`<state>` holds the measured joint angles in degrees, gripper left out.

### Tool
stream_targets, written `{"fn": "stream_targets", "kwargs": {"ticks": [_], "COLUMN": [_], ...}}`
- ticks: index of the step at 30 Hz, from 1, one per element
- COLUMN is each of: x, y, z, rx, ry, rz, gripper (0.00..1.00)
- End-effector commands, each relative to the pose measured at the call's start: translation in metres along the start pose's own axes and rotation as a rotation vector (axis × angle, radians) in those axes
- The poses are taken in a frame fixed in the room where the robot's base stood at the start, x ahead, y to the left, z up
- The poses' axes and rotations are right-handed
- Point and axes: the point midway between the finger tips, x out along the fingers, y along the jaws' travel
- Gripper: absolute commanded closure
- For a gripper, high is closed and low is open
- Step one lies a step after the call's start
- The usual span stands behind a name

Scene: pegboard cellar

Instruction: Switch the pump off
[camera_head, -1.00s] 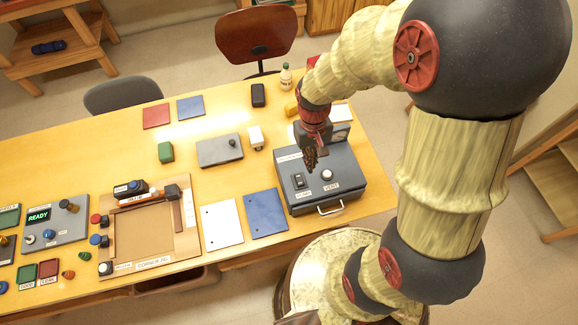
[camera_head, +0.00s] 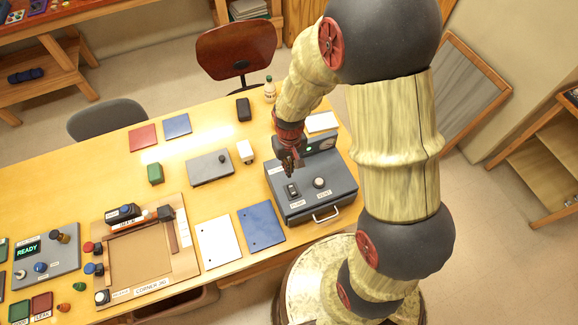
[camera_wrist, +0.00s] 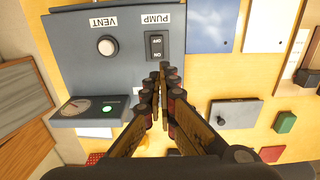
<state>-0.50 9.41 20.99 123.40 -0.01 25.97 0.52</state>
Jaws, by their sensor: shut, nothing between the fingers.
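The grey pump box (camera_head: 340,196) stands on the right end of the table, with a handle on its front. Its black rocker switch (camera_head: 291,190) sits on top. In the wrist view the switch (camera_wrist: 157,46) lies under an upside-down PUMP label (camera_wrist: 157,18), with OFF and ON marks; I cannot tell which side is pressed. My gripper (camera_head: 290,170) is shut and empty, just behind the switch in the head view. In the wrist view its fingertips (camera_wrist: 163,72) are close to the switch's ON end; contact is unclear.
A round white VENT knob (camera_wrist: 106,46) sits beside the switch. A gauge (camera_wrist: 76,107) and a lit green lamp (camera_wrist: 107,109) are on the box's raised panel. A blue sheet (camera_head: 261,225) and a grey plate (camera_head: 205,170) lie left of the box.

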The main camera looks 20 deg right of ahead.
Motion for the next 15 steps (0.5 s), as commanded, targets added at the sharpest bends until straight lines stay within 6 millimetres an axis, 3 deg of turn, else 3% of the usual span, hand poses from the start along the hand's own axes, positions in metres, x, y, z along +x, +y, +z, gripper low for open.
{"fn": "stream_targets", "kwargs": {"ticks": [9,15], "x": [0.063,0.089], "y": [0.0,0.0], "z": [0.002,0.001], "rx": [0.0,0.0], "ry": [-0.005,-0.003], "rz": [0.0,0.0], "gripper": [1.0,1.0]}}
